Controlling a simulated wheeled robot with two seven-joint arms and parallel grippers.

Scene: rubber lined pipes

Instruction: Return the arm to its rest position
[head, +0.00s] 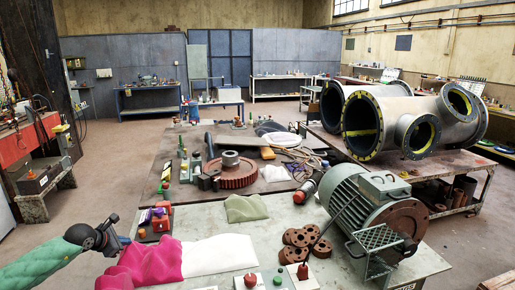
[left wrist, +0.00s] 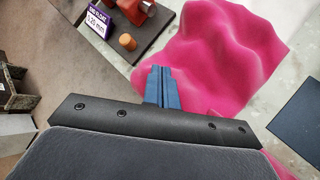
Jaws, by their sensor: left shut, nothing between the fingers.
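My left arm, with a green sleeve, comes in from the left in the head view. Its gripper (head: 122,241) is over the near left edge of the front table (head: 310,235), just left of a crumpled pink cloth (head: 150,262). In the left wrist view, the blue fingers (left wrist: 162,72) are together with nothing between them. The pink cloth (left wrist: 215,50) lies beyond and below them. Whether the fingers touch the cloth cannot be told. My right gripper does not show.
Near the gripper stands a dark board with red and purple items (head: 160,218). A white cloth (head: 218,253) lies beside the pink one. A green motor (head: 365,205) and brown flanged discs (head: 300,240) stand to the right. Large flanged pipes (head: 400,120) lie behind. The floor at left (head: 100,175) is clear.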

